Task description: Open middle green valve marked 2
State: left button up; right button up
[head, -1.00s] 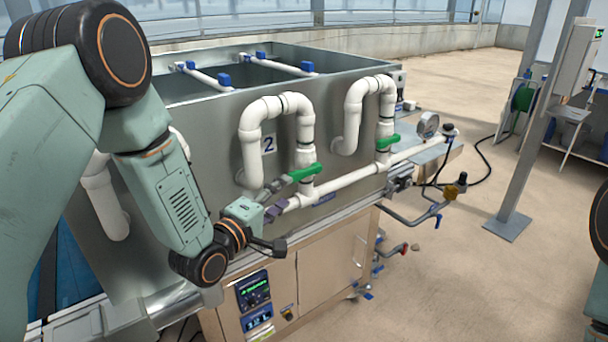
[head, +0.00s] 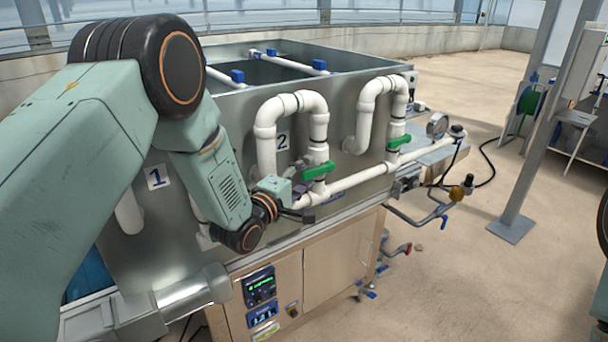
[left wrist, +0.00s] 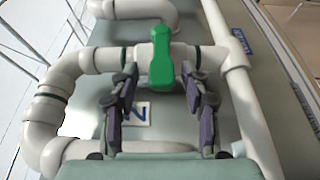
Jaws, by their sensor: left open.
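The middle green valve handle (head: 318,170) sits on the white pipe loop beside the label 2 (head: 283,141) on the metal tank. It lies across its pipe. In the left wrist view the handle (left wrist: 160,60) is upright in the picture, between the two fingertips. My left gripper (head: 299,188) is at the handle's near left end in the head view. In the left wrist view it (left wrist: 158,82) is open, one finger on each side of the handle's lower end, with gaps showing. Its fingertips are partly hidden in the head view. My right gripper is not in view.
Another green valve (head: 398,141) is on the pipe loop to the right, near a pressure gauge (head: 437,125). A horizontal white pipe (head: 350,182) runs just below the handle. A control panel (head: 260,287) is on the cabinet below. Open floor lies to the right.

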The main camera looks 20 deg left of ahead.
pick_arm(q)
jog(key=shift+w+d+f, duration=0.1)
jog(key=shift+w+d, duration=0.2)
jog(key=shift+d, duration=0.3)
jog(key=shift+a+f, duration=0.1)
jog(key=shift+a, duration=0.2)
jog(key=c, duration=0.3)
jog(key=shift+s+a, duration=0.15)
jog(key=shift+s, duration=0.05)
jog(key=c, duration=0.3)
jog(key=shift+w+d, duration=0.1)
jog(key=shift+d, duration=0.1)
grip_shut()
